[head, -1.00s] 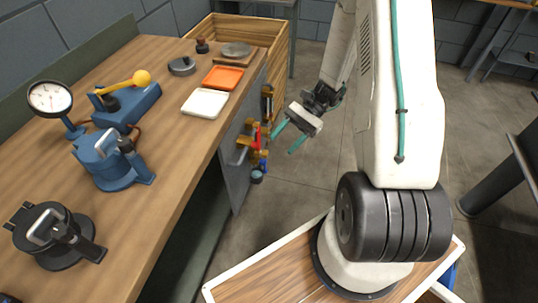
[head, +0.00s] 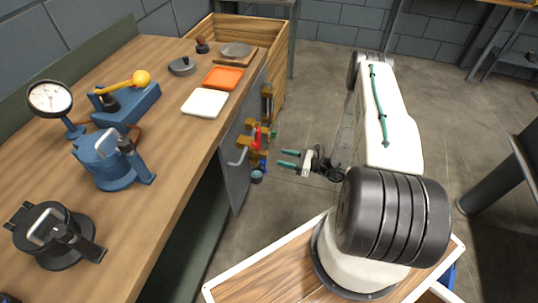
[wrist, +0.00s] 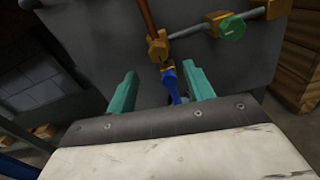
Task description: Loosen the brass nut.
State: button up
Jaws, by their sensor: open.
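A brass nut (wrist: 157,48) sits at the lower end of a copper pipe in the wrist view, on pipework at the grey panel (head: 234,165). A blue lever (wrist: 170,80) hangs just below it. In the head view the brass fittings (head: 257,155) are small, and I cannot tell which is the nut. My gripper (head: 287,159) is open and empty, to the right of the fittings and apart from them. In the wrist view its teal fingers (wrist: 162,86) stand either side of the blue lever's line of sight, with the nut beyond and above.
A grey pipe carries a brass block with a green knob (wrist: 232,27). A red handle (head: 257,137) and a small cup (head: 257,176) are at the panel. The workbench (head: 160,210) stands left with several devices.

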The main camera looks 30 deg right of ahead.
aim_at(264, 153)
jog(key=x, duration=0.7)
jog(key=shift+a, duration=0.15)
jog(key=shift+c, duration=0.2)
jog(key=c, duration=0.9)
